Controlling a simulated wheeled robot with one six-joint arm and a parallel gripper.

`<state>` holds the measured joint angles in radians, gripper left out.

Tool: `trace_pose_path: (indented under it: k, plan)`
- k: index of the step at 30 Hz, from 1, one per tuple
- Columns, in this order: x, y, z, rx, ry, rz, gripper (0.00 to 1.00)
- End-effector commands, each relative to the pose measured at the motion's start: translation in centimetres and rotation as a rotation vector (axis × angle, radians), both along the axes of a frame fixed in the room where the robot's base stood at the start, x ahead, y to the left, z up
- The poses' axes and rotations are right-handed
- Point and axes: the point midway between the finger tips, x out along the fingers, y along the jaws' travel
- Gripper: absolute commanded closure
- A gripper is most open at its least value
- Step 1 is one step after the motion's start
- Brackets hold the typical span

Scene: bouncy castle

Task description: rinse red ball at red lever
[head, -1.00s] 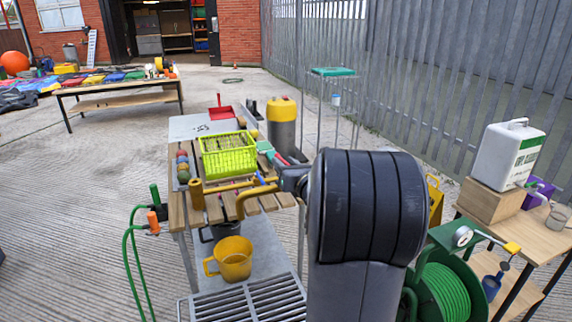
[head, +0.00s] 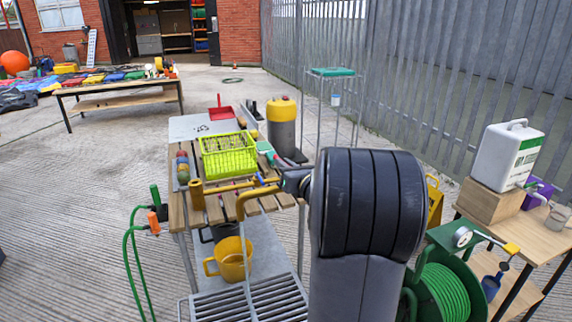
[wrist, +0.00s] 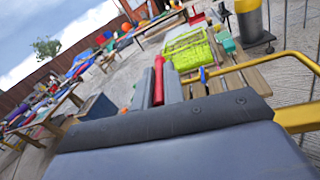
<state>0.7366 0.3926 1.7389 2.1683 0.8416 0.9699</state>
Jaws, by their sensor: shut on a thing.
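In the wrist view my gripper (wrist: 158,92) is shut on a red bar-like handle, which looks like the red lever (wrist: 158,75). In the head view my arm hides the fingertips and this lever. The yellow tap pipe (head: 240,203) bends down over the front of the slatted table, and a thin pale stream seems to fall from its spout past the yellow mug (head: 232,260). A blue lever (head: 260,179) sits on the pipework.
A lime-green crate (head: 228,160) stands on the slatted table (head: 178,208). A grey grate (head: 262,300) lies below the spout. A green hose (head: 128,255) hangs at the left. A hose reel (head: 445,292) and a side table with a white canister (head: 508,155) are at the right.

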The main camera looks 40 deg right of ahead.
Motion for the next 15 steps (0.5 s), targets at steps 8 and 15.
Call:
trace_pose_path:
  k: [8,15]
  plan:
    - [0.02,0.33,0.06,0.002,0.001,0.114,1.0]
    - [0.02,0.38,-0.01,0.002,0.001,0.118,1.0]
